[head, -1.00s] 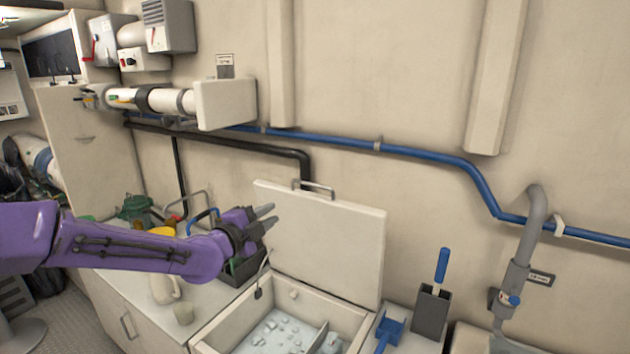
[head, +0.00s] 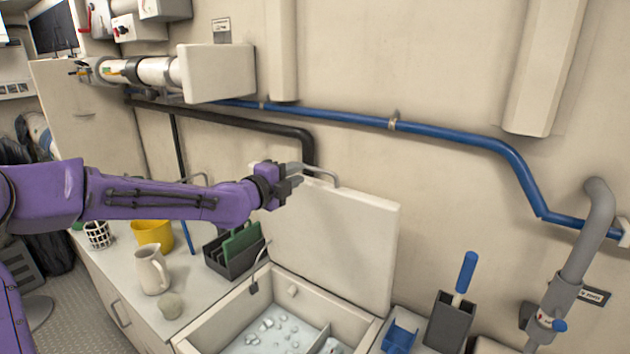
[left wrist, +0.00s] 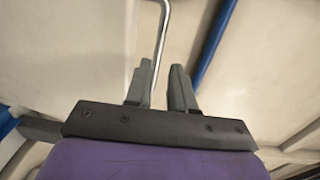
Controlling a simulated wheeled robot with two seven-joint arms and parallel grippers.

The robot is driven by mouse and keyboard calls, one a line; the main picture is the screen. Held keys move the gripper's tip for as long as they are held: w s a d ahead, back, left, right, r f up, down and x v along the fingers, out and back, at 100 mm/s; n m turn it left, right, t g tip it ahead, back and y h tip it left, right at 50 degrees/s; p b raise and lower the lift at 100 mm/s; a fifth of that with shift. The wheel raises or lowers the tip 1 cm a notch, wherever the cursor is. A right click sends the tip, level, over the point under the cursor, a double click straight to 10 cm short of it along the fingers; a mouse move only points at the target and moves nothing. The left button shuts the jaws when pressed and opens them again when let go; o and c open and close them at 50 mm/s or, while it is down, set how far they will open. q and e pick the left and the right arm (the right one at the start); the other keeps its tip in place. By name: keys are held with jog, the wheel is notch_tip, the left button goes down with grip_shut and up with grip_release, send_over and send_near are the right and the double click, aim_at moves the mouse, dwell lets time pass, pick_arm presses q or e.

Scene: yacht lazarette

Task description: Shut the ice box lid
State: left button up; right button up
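The ice box (head: 215,330) is a white box set in the counter, with ice inside. Its white lid (head: 345,240) stands up, leaning back toward the wall. A metal bar handle (head: 322,175) is on the lid's top edge; a metal bar, likely this handle, also shows in the left wrist view (left wrist: 163,35). My left gripper (head: 294,183) is at the left end of the handle. In the left wrist view its two fingers (left wrist: 162,88) are apart, with the bar reaching down toward the gap; contact cannot be told. My right gripper is not in view.
On the counter left of the box are a cream jug (head: 152,270), a yellow container (head: 152,233) and a dark rack (head: 235,255). A blue scoop (head: 400,338) and a grey holder (head: 450,320) stand at right. A blue pipe (head: 450,138) crosses the wall behind.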

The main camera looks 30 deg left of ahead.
aim_at(310, 169)
pick_arm(q)
jog(key=shift+w+d+p, duration=0.15)
jog(key=shift+w+p, duration=0.95)
jog(key=shift+p, duration=0.15)
jog(key=w, duration=0.1)
jog(key=w+p, duration=0.1)
jog(key=w, duration=0.3)
jog(key=shift+d+f, duration=0.3)
jog(key=shift+w+d+p, duration=0.1)
jog(key=shift+w+p, duration=0.25)
jog(key=shift+w, duration=0.3)
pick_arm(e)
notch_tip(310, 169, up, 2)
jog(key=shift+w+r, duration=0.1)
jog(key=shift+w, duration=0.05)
pick_arm(q)
jog(key=shift+f, duration=0.1)
grip_shut()
